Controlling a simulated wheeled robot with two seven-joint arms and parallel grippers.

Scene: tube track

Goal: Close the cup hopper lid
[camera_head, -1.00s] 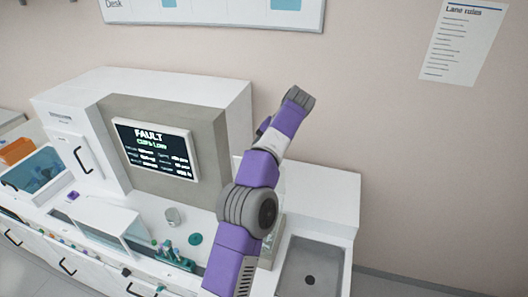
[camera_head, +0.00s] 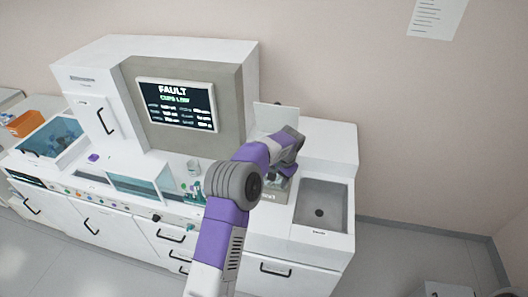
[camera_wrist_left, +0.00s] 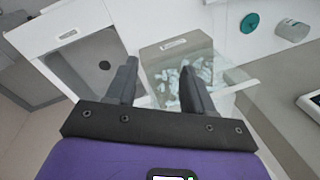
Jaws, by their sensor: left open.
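The cup hopper (camera_head: 277,191) is a box between the counter and the sink, partly hidden by my left arm. Its pale lid (camera_head: 276,117) stands raised at the back. In the left wrist view the clear-walled hopper (camera_wrist_left: 172,48) holds a heap of pale cups (camera_wrist_left: 193,80). My left gripper (camera_wrist_left: 158,88) is open, its two dark fingers apart above the hopper with nothing between them. In the head view its hand (camera_head: 291,144) is in front of the raised lid; whether it touches the lid cannot be told. My right gripper is not in view.
A sink (camera_head: 320,207) lies right of the hopper. A grey housing with a screen (camera_head: 176,104) reading FAULT stands to the left. A clear cup (camera_head: 193,167) stands on the counter.

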